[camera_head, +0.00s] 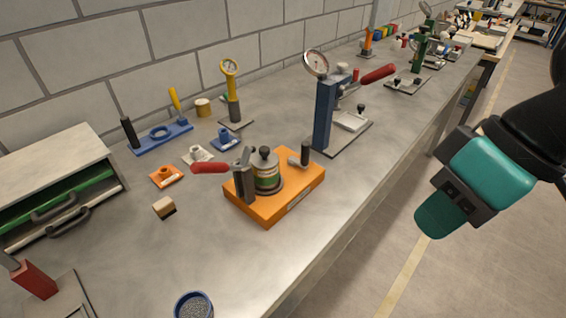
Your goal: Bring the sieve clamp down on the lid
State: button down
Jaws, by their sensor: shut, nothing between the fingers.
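The sieve clamp has a red handle (210,168) that points out to the left and a dark upright part (246,180) beside the sieve jar. Its thin bar appears to stand up, not across the lid. The jar (267,178) is a short metal cylinder with a yellow-green band on an orange base (270,211). Its dark lid (264,158) with a black knob sits on top. My gripper (438,218) is teal and dark, shut and empty, over the floor side to the right of the bench, well apart from the clamp.
A black post (306,152) stands on the base's right side. Behind it is a blue gauge stand (325,115) with a red lever. A wooden-tan block (164,207), an orange holder (166,176) and a blue bowl (193,305) lie around. Bench front right is clear.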

aim_at(197, 168)
jog(key=z, duration=0.25)
jog(key=k, duration=1.15)
jog(key=u, duration=1.8)
jog(key=i, duration=0.5)
